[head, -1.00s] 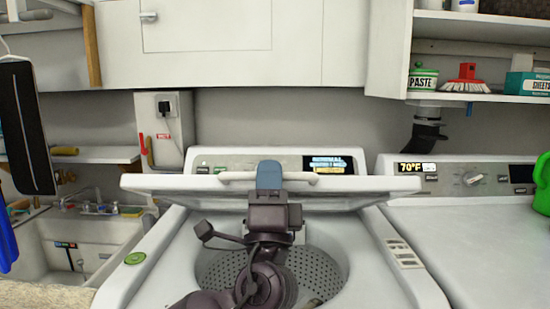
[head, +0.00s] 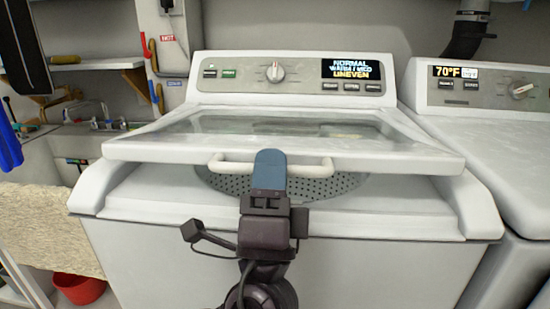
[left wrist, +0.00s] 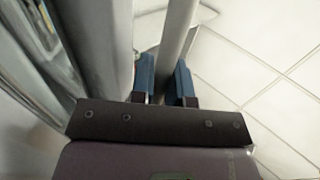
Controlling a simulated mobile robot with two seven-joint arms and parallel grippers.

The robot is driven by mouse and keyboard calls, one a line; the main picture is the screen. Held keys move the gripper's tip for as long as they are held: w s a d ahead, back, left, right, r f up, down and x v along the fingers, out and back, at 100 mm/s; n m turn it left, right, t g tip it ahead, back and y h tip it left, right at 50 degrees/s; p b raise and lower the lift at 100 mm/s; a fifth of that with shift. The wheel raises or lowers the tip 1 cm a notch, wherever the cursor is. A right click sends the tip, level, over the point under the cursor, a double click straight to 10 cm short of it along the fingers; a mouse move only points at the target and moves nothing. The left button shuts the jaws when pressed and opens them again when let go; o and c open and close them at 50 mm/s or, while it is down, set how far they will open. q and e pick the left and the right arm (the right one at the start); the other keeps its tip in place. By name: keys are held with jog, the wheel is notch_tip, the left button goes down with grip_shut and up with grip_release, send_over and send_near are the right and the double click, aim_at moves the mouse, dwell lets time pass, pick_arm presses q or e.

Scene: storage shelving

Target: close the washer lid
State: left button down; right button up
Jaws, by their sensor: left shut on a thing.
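The washer (head: 360,260) fills the middle of the head view. Its lid (head: 400,150) is partly lowered and tilted, with its front edge still above the washer's top. The drum's perforated wall (head: 345,183) shows through the gap below the lid. A white bar handle (head: 313,170) runs along the lid's front edge. My left gripper (head: 270,168) is shut on the handle near its middle. In the left wrist view the blue fingers (left wrist: 164,80) stand either side of a pale bar. My right gripper is not in view.
A second machine (head: 490,140) stands close on the right. A control panel (head: 290,75) rises behind the lid. A sink area lies at the left, with a pale counter (head: 45,225) and a red tub (head: 78,288) below it. Floor space shows in the wrist view.

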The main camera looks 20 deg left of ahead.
pick_arm(q)
jog(key=shift+f, duration=0.4)
jog(key=shift+s, duration=0.1)
jog(key=c, duration=1.1)
grip_release()
